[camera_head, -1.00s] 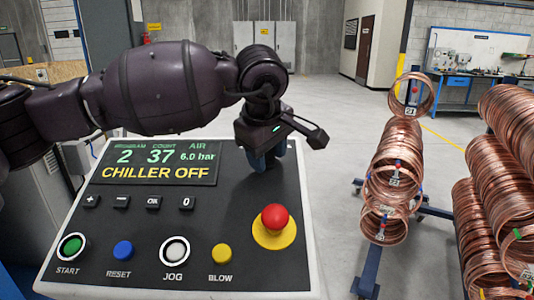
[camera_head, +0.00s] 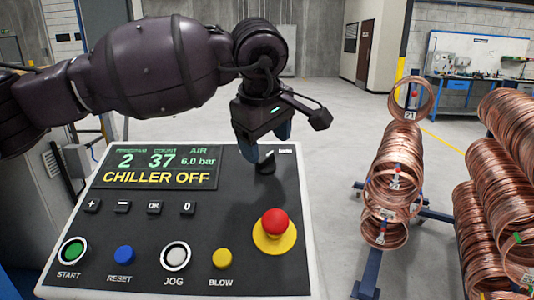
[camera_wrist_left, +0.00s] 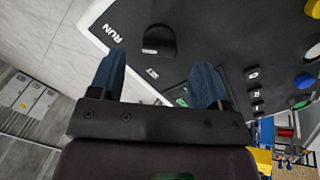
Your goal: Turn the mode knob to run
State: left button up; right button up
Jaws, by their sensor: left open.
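The black mode knob (camera_head: 265,165) stands at the upper right of the sloped control panel (camera_head: 222,190), just below my left gripper (camera_head: 263,143). In the left wrist view the knob (camera_wrist_left: 158,40) lies ahead of the blue fingertips of my left gripper (camera_wrist_left: 158,78), between their lines. The fingers are spread and empty, apart from the knob. The RUN label (camera_wrist_left: 112,33) is left of the knob there, and the SET label (camera_wrist_left: 152,73) is below it. The knob's exact pointing is hard to tell. My right gripper is out of view.
The display (camera_head: 155,167) reads CHILLER OFF. A red emergency button (camera_head: 274,222) on a yellow base rises below the knob. A green START button (camera_head: 72,250) and several other buttons line the panel. Copper coils (camera_head: 395,185) hang to the right, past open floor.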

pick_arm(q)
jog(key=v, duration=0.6)
jog(key=shift+r, duration=0.2)
